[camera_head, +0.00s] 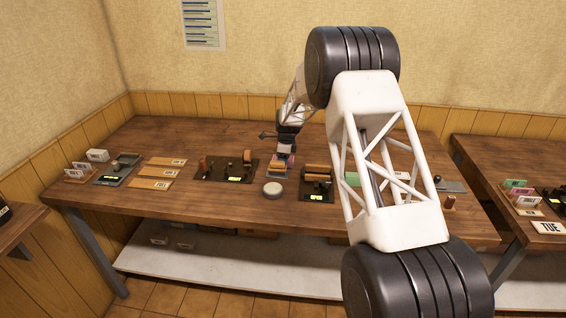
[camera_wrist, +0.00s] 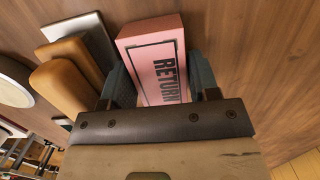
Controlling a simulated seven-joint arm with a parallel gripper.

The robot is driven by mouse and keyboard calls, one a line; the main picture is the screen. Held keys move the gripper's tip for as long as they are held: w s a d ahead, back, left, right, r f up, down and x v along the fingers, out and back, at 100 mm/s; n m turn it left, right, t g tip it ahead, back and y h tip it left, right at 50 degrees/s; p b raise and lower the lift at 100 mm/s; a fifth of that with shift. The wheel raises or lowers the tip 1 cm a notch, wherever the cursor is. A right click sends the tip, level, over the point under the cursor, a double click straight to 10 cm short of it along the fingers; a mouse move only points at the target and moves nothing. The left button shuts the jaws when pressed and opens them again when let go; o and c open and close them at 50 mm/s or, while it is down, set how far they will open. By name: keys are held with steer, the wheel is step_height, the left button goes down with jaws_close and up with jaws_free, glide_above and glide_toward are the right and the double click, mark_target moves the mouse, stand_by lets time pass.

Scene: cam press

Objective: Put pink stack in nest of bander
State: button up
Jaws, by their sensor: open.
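The pink stack (camera_wrist: 158,50) is a pink block with a dark-framed label reading RETURN. In the wrist view it lies between the two fingers of my gripper (camera_wrist: 162,82), one finger on each side. The jaws are open, and I cannot tell whether either finger touches it. I cannot tell which is the bander, and no nest is clear.
Two rounded tan bars (camera_wrist: 72,68) lie close left of the pink stack in the wrist view. A round pale disc (camera_head: 273,189) sits near the table's front. Wooden strips (camera_head: 155,172) and card holders (camera_head: 80,172) are farther left. My arm hides part of the table's right side.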

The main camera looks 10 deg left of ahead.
steer(key=c, duration=0.7)
steer(key=shift+r, duration=5.05)
